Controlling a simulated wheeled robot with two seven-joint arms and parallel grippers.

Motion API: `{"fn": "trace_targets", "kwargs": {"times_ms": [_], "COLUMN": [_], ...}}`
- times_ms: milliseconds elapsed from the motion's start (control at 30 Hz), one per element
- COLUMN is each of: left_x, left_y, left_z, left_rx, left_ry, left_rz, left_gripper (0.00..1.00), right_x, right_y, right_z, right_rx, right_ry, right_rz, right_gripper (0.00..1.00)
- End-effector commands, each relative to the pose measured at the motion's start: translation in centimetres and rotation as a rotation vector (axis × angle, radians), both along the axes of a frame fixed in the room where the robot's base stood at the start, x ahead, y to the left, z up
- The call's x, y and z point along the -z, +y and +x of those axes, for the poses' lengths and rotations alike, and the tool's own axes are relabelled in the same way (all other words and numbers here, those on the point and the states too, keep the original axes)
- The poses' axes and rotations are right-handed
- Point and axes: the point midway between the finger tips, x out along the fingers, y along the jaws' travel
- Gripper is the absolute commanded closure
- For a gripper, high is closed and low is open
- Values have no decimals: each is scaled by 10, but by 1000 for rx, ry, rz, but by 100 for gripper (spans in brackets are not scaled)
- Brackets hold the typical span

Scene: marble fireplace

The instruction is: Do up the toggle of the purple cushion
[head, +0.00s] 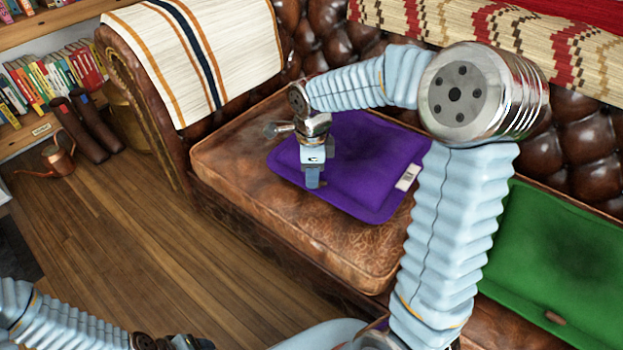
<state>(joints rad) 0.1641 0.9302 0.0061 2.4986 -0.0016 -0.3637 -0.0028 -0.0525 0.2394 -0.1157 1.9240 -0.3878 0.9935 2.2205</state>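The purple cushion (362,160) lies flat on the brown leather sofa seat. A white label (408,177) shows at its right edge. My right gripper (314,184) points down at the cushion's front edge, left of its middle. Its fingertips overlap the purple cloth in the picture. I cannot tell whether they touch it, whether they are open or shut, or whether they hold anything. The toggle of the purple cushion is not visible; the gripper may cover it. My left arm (70,322) comes in at the bottom left, and its gripper is out of the picture.
A green cushion (560,255) with a brown toggle (554,317) lies at the right. The sofa seat (235,160) is bare left of the purple cushion. A striped blanket (200,45) covers the armrest. A copper watering can (58,160) stands by the bookshelf. The wooden floor in front is clear.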

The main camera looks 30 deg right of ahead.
Motion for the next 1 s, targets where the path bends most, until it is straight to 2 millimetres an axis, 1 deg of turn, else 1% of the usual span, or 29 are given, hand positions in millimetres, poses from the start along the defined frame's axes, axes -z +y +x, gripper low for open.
{"fn": "trace_targets", "kwargs": {"times_ms": [33, 133, 433, 467, 600, 1000], "left_x": [1, 2, 2, 2, 2, 2], "left_y": [0, 1, 1, 1, 1, 1], "left_z": [0, 0, 0, 0, 0, 0], "left_rx": [0, -1, -1, -1, -1, -1], "left_ry": [-1, 0, 0, 0, 0, 0], "left_rz": [0, 1, 1, 1, 1, 1], "left_gripper": [34, 34, 34, 34, 34, 34], "right_x": [7, 14, 16, 16, 16, 16], "right_y": [0, 1, 0, 0, 0, 1], "right_z": [-1, 0, 0, 0, 0, -1], "right_rx": [0, -1, 0, 0, 0, -29], "right_ry": [4, 2, 0, 0, 0, 0], "right_rz": [0, 1, 0, 0, 0, 1], "right_gripper": [77, 77, 77, 78, 100, 100]}}
